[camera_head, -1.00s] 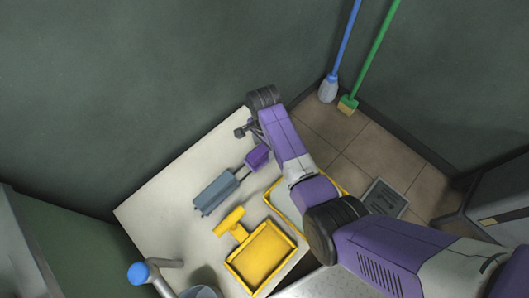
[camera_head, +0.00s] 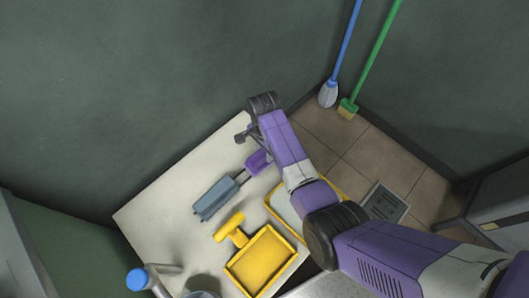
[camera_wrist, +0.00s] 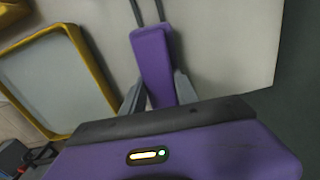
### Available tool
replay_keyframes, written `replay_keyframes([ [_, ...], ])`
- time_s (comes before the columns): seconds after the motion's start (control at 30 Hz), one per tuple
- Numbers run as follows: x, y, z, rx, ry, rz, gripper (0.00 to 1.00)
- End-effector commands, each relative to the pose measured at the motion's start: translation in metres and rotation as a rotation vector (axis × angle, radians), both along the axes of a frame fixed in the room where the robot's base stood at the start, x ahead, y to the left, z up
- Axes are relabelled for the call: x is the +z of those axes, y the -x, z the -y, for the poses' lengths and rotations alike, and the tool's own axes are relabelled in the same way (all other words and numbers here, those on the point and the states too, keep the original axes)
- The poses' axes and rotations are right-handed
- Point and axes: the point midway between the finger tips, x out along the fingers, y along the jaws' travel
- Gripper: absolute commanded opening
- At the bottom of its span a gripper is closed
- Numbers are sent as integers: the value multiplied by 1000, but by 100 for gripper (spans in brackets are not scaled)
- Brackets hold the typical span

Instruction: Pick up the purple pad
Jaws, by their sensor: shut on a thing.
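The purple pad (camera_wrist: 152,55) is a block-shaped piece joined by two dark rods to a grey-blue block (camera_head: 218,198). In the wrist view it lies between the two grey fingers of my gripper (camera_wrist: 159,92), one finger against each side. In the head view the pad (camera_head: 257,161) shows just below my wrist, over the far right part of the pale table; the fingers are hidden there. My gripper is shut on the pad. I cannot tell whether the pad touches the table.
A yellow tray (camera_head: 238,271) and a yellow T-shaped piece (camera_head: 231,228) lie on the pale table (camera_head: 160,213). A yellow-rimmed pale tray (camera_wrist: 36,88) is beside my gripper. A blue-topped tap (camera_head: 138,279) is at the near left.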

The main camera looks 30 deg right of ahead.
Motion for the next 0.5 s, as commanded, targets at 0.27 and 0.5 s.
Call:
replay_keyframes([
  [0.27,33,-1,0,0,0,3,0],
  [0.5,97,-2,0,0,0,5,0],
])
